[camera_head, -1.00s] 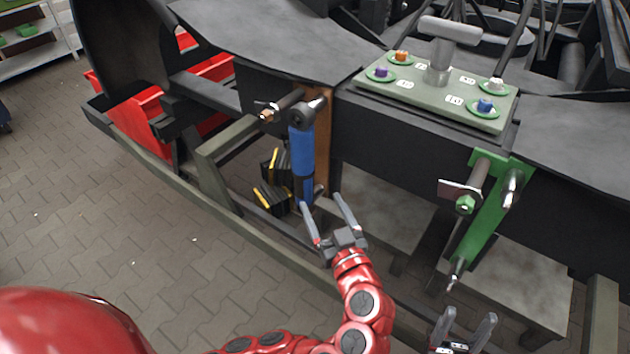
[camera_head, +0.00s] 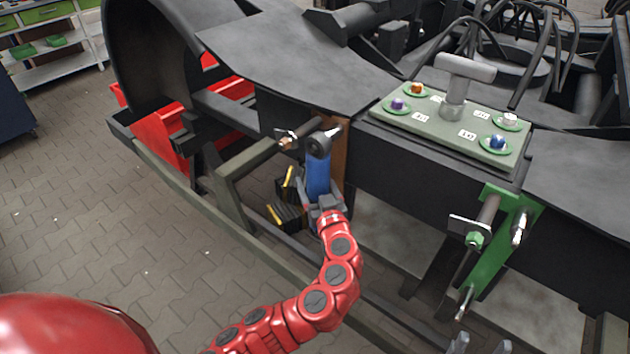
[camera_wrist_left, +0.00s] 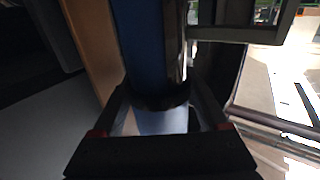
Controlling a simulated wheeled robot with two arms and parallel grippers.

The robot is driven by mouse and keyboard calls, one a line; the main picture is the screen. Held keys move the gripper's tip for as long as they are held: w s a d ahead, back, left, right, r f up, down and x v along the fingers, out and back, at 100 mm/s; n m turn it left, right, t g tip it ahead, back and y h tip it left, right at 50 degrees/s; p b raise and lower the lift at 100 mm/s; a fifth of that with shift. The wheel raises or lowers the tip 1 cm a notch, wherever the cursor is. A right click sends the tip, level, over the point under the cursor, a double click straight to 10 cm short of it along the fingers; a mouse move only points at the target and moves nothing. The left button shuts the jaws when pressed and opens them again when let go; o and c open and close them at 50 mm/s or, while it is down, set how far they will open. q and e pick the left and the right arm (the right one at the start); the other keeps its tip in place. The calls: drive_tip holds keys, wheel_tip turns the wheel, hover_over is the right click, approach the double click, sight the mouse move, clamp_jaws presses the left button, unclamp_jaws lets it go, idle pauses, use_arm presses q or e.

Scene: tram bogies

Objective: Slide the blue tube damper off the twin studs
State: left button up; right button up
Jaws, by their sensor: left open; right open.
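The blue tube damper (camera_head: 318,178) hangs upright on the dark frame's side, in front of an orange-brown plate (camera_head: 341,155). Its grey upper eye (camera_head: 320,143) shows in the head view; its lower end and the lower stud are hidden behind my left gripper (camera_head: 325,195). In the left wrist view the blue tube (camera_wrist_left: 145,45) runs down between the two open fingers of my left gripper (camera_wrist_left: 158,92), one on each side. I cannot tell whether they touch it. My right gripper (camera_head: 480,345) is open and empty at the bottom edge, partly cut off.
A rod with a copper-coloured nut (camera_head: 286,142) juts out left of the damper's eye. A green bracket (camera_head: 505,240) hangs at right. A grey-green panel (camera_head: 470,150) with coloured knobs and a T-handle lies on top. A low rail (camera_head: 240,235) crosses in front. Red bins (camera_head: 165,130) stand behind left.

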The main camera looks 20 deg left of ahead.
use_arm(q)
drive_tip(key=shift+c, duration=0.2)
clamp_jaws()
idle(0.5)
drive_tip(key=shift+w+r+b, duration=0.1)
drive_tip(key=shift+b, duration=0.4)
drive_tip(key=shift+r, duration=0.1)
drive_tip(key=shift+s+a, duration=0.25)
drive_tip(key=shift+s, duration=0.5)
drive_tip(key=shift+s+a+b, duration=0.25)
drive_tip(key=shift+s, duration=0.35)
drive_tip(key=shift+s+a+b, duration=0.2)
drive_tip(key=shift+s, duration=0.45)
